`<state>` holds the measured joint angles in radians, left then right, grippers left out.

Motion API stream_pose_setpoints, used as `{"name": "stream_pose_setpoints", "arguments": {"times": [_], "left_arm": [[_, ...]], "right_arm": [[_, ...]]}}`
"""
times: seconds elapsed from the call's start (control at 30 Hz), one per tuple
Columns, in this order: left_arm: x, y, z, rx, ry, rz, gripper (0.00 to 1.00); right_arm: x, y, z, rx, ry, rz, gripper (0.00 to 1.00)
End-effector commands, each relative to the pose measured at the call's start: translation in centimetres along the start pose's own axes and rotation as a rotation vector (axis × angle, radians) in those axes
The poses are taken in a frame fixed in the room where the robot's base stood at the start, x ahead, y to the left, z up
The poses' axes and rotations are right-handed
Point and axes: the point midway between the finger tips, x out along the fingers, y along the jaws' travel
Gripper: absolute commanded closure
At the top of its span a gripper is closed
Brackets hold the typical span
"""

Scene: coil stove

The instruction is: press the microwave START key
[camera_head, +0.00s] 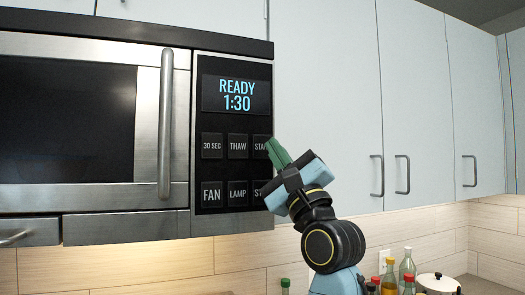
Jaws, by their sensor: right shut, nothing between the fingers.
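The microwave (120,205) hangs under the white cabinets at the left, with its door closed. Its display (236,95) reads "READY 1:30". The START key (261,146) is at the right end of the upper key row, its label partly hidden by my right gripper. My right gripper (270,143) is shut and empty, with its green fingertips at the right edge of the START key. I cannot tell whether they touch it. Below, a key starting with "ST" (259,192) is partly covered by the gripper body. My left gripper is not in view.
The vertical door handle (166,125) sticks out left of the keypad. Keys 30 SEC (211,146), THAW (238,146), FAN (211,194) and LAMP (237,193) lie close by. Bottles (406,268) and a white lidded pot (437,284) stand below at the right.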

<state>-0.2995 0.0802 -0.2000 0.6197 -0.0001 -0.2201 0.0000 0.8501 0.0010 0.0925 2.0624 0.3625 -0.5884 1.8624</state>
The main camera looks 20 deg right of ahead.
Motion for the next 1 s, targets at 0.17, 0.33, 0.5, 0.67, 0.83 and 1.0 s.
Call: {"name": "stream_pose_setpoints", "arguments": {"times": [0.17, 0.33, 0.5, 0.67, 0.83, 1.0], "left_arm": [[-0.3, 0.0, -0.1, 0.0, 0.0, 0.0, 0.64], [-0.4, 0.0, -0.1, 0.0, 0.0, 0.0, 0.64], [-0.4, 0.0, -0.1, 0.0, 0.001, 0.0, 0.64], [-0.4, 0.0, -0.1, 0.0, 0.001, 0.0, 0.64], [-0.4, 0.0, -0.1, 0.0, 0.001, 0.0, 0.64], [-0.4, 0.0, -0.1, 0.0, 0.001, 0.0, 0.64]], "right_arm": [[1.2, 0.7, -0.8, 0.001, 0.001, 0.0, 1.0], [1.6, 1.0, -1.1, 0.001, 0.001, -0.001, 1.0], [1.6, 1.1, -1.1, 0.0, 0.001, -0.001, 1.0], [1.6, 1.1, -1.1, 0.0, 0.001, -0.001, 1.0], [1.6, 1.1, -1.1, 0.0, 0.001, -0.001, 1.0], [1.6, 1.1, -1.1, 0.0, 0.001, -0.001, 1.0]]}}
